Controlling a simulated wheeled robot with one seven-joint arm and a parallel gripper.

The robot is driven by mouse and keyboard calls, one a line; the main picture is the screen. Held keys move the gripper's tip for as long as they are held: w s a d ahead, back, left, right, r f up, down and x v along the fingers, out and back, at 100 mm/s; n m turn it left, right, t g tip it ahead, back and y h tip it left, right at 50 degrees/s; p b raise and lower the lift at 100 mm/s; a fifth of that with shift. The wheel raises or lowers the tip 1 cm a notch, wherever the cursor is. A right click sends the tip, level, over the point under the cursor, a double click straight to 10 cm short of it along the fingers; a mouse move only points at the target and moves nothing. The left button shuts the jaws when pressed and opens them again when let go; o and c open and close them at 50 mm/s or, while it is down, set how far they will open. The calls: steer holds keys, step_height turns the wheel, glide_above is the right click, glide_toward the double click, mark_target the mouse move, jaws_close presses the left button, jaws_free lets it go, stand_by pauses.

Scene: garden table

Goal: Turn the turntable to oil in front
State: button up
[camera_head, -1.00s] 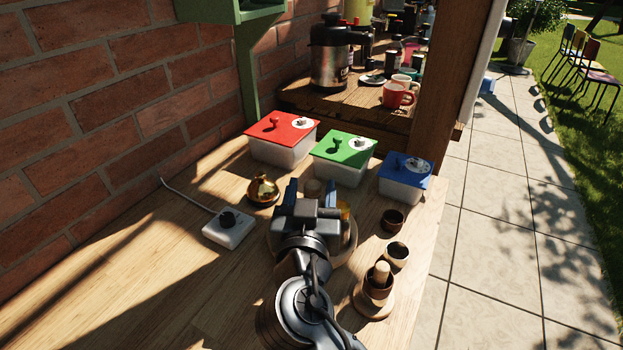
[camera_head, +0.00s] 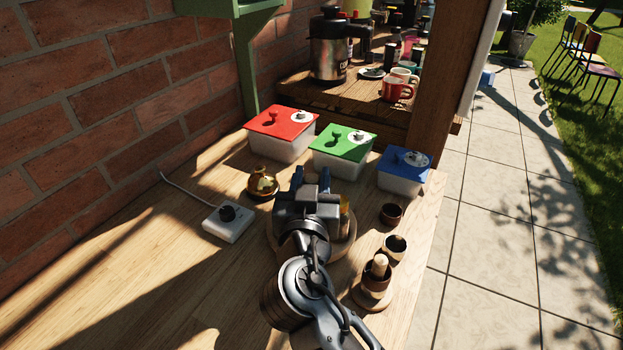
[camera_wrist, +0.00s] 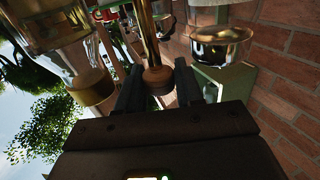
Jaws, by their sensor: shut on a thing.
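The turntable (camera_head: 348,246) is a round wooden disc on the table, mostly hidden under my gripper in the head view. My gripper (camera_head: 311,180) is over it, fingers pointing away. In the wrist view my gripper (camera_wrist: 158,92) has its two fingers on either side of a round wooden knob (camera_wrist: 157,77) on a brass-coloured post, and is shut on it. An amber item (camera_head: 344,204), perhaps the oil, shows just right of my gripper. The wrist view shows a clear glass vessel with a tan end (camera_wrist: 92,88) at left and another glass vessel (camera_wrist: 218,45) at right. Their labels are unreadable.
Red- (camera_head: 281,123), green- (camera_head: 343,144) and blue-lidded (camera_head: 404,162) boxes stand behind. A brass pot (camera_head: 262,184) and white dial box (camera_head: 228,222) are left. The front left tabletop is clear.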

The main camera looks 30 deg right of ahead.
jaws_close()
steer(key=shift+f, duration=0.1)
steer(key=shift+n+t+y+b, duration=0.4)
steer(key=shift+n+y+b, duration=0.1)
steer(key=shift+y, duration=0.2)
steer(key=o, duration=0.9)
jaws_free()
steer(key=shift+o, duration=0.2)
steer(key=b+v, duration=0.2)
steer(key=v, duration=0.6)
